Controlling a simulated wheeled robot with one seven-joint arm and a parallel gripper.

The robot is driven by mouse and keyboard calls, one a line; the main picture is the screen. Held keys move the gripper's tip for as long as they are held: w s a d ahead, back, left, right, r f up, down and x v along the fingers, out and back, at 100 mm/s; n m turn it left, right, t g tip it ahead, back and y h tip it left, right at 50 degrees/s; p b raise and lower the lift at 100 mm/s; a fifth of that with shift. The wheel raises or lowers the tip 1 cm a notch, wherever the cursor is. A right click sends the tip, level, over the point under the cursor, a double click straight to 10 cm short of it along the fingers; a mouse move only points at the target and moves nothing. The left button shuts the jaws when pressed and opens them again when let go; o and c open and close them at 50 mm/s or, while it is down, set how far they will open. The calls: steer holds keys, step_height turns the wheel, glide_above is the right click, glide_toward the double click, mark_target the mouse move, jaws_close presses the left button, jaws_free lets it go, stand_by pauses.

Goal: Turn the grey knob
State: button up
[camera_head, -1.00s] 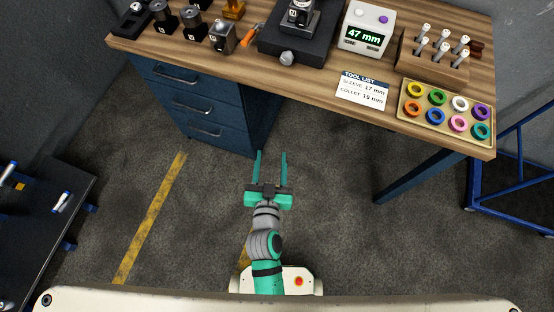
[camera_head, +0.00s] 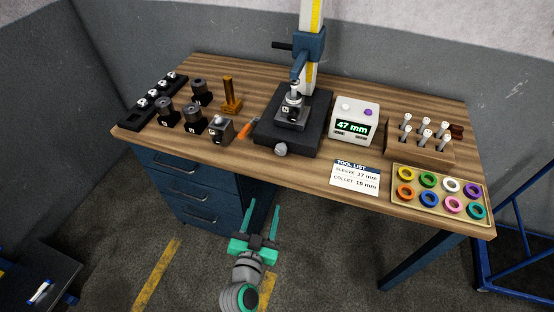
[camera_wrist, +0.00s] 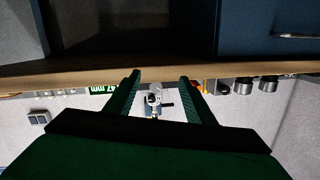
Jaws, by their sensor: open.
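The grey knob (camera_head: 280,149) is a round, light-grey knob at the front of the black base of the press-like stand (camera_head: 290,125) on the wooden bench. My gripper (camera_head: 264,204) is open and empty in front of the bench, nearer to me than its front edge and apart from the knob. In the wrist view my gripper's two green fingers (camera_wrist: 160,76) are spread, with the bench edge across their tips. I cannot single out the knob in the wrist view.
A 47 mm display box (camera_head: 355,122) stands right of the stand, with a tool list card (camera_head: 355,177) in front. An orange-handled tool (camera_head: 244,131) and a small metal block (camera_head: 221,131) lie to the left. Blue drawers (camera_head: 190,184) are below the bench.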

mark_target(280, 152)
steer(key=w+d+r+h, duration=0.1)
steer(key=w+r, duration=0.1)
steer(key=w, duration=0.3)
steer(key=w+d+r+m+h, duration=0.1)
steer(key=w+r, duration=0.1)
steer(key=w, duration=0.3)
steer(key=w+d+r+m, duration=0.1)
steer(key=w+d+r, duration=0.1)
steer(key=w, duration=0.4)
steer(key=shift+w+d+r+t+h, duration=0.1)
steer(key=shift+r+t+h, duration=0.05)
steer(key=shift+t+h, duration=0.25)
steer(key=c, duration=1.1)
